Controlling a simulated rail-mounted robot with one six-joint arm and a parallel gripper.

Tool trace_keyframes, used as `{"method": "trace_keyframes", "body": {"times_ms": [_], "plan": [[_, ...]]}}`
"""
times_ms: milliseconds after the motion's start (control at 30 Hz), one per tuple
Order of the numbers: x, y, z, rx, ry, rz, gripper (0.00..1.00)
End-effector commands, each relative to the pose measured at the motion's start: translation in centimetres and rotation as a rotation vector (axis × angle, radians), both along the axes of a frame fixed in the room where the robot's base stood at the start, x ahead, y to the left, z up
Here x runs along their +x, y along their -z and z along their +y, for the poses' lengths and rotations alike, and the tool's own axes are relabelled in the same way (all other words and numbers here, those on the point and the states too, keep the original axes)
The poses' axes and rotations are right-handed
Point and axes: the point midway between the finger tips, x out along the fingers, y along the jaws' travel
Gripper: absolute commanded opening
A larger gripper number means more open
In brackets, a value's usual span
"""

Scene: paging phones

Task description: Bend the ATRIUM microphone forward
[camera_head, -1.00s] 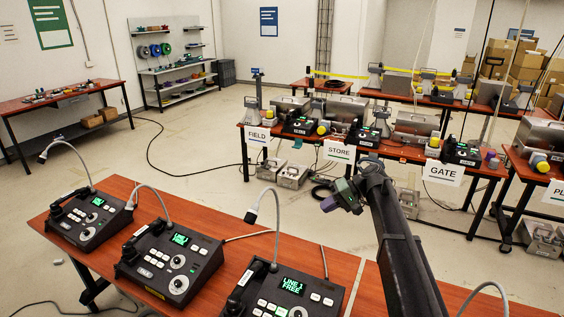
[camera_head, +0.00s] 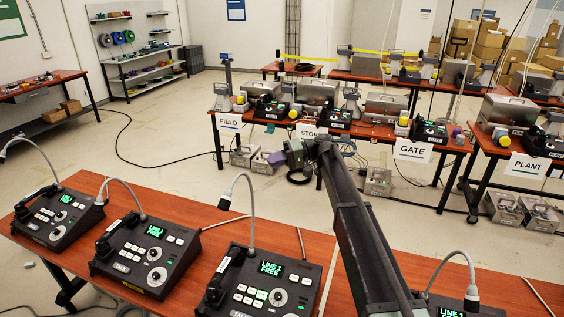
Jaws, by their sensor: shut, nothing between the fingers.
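Several black paging phones stand on the near table, each with a lit screen, handset and grey gooseneck microphone. No ATRIUM label is legible, so I cannot tell which is the ATRIUM microphone. One microphone (camera_head: 225,203) arches left over the third phone (camera_head: 270,285). Others hang at the far left (camera_head: 4,155), by the second phone (camera_head: 103,254) and at the lower right (camera_head: 471,299), where my arm partly hides the phone. My gripper (camera_head: 276,158) is shut and empty, pointing left above the floor beyond the near table, apart from every microphone.
The near table (camera_head: 310,243) runs along the front. A far table (camera_head: 375,133) holds phones and grey cases, with FIELD (camera_head: 230,122), STORE (camera_head: 308,132) and GATE (camera_head: 412,151) signs. A PLANT sign (camera_head: 527,167) hangs to the right. Open floor lies between.

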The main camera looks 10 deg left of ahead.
Motion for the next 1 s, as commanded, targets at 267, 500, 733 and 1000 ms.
{"method": "trace_keyframes", "body": {"times_ms": [267, 500, 733, 1000], "plan": [[-3.1, 1.8, 4.6, 0.0, -0.001, -0.001, 0.0], [-5.1, 2.4, 5.4, -0.001, 0.001, 0.0, 0.0], [-5.2, 2.3, 5.5, -0.001, 0.001, 0.0, 0.0], [-5.9, 2.2, 5.6, -0.004, 0.0, -0.016, 0.0]]}}
